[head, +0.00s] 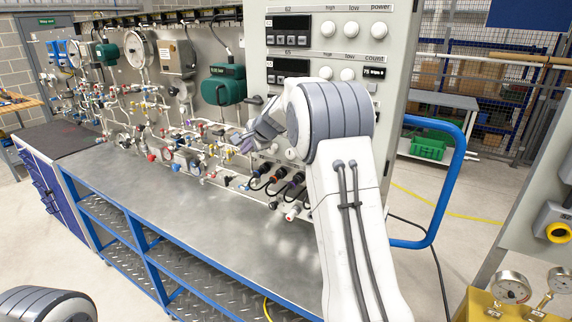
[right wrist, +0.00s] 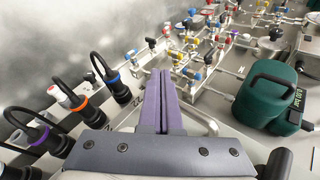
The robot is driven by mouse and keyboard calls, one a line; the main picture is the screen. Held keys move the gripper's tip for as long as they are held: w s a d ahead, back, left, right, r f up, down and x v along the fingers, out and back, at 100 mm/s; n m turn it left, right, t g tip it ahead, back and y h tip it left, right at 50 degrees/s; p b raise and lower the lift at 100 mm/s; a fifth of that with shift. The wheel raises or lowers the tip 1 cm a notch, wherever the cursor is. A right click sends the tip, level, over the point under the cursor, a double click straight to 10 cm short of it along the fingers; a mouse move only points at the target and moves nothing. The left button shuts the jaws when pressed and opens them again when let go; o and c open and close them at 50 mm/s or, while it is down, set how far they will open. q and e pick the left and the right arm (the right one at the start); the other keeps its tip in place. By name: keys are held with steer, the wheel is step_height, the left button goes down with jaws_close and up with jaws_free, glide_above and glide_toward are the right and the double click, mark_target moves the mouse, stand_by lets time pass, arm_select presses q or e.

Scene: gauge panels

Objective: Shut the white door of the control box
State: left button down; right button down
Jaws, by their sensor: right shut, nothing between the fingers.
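A tall pale grey-white control panel (head: 394,55) with displays, knobs and switches stands upright behind my right arm in the head view. It looks like the control box front. I cannot tell a separate white door from it, nor how far any door stands open; my arm hides its lower part. My right gripper (head: 246,141) is in front of the panel's lower left side. In the right wrist view its purple fingers (right wrist: 161,103) are shut together with nothing between them. They point toward pipework and valves. My left gripper is not in view.
Black cables with coloured rings (right wrist: 95,85) hang close left of the right fingers. A green gauge unit (right wrist: 270,98) is to the right. The metal bench top (head: 200,215) is mostly clear. A blue rail (head: 455,175) stands right of my arm.

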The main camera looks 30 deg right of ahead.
steer(key=s+a+r+b, duration=0.2)
steer(key=s+a+r, duration=0.45)
steer(key=a, duration=0.35)
steer(key=s+a+f+n+g+y+b, duration=0.2)
steer(key=s+a+f+n+g+b, duration=0.1)
steer(key=s+a+f+n, duration=0.75)
steer(key=s+a+f+n+g+b, duration=0.1)
steer(key=s+f+n, duration=0.3)
steer(key=s, duration=0.6)
steer(key=s+a+f+n+g+h+b, duration=0.1)
steer(key=s+f+n, duration=0.4)
steer(key=s, duration=0.6)
steer(key=s+a+f+n+g+h+b, duration=0.1)
steer(key=s+a+f+n+g, duration=0.3)
steer(key=s, duration=0.7)
step_height(320, 180, down, 2)
steer(key=shift+a+f+n+g+b, duration=0.15)
steer(key=shift+a+n+g+b, duration=0.2)
steer(key=shift+b, duration=0.35)
steer(key=shift+d, duration=0.1)
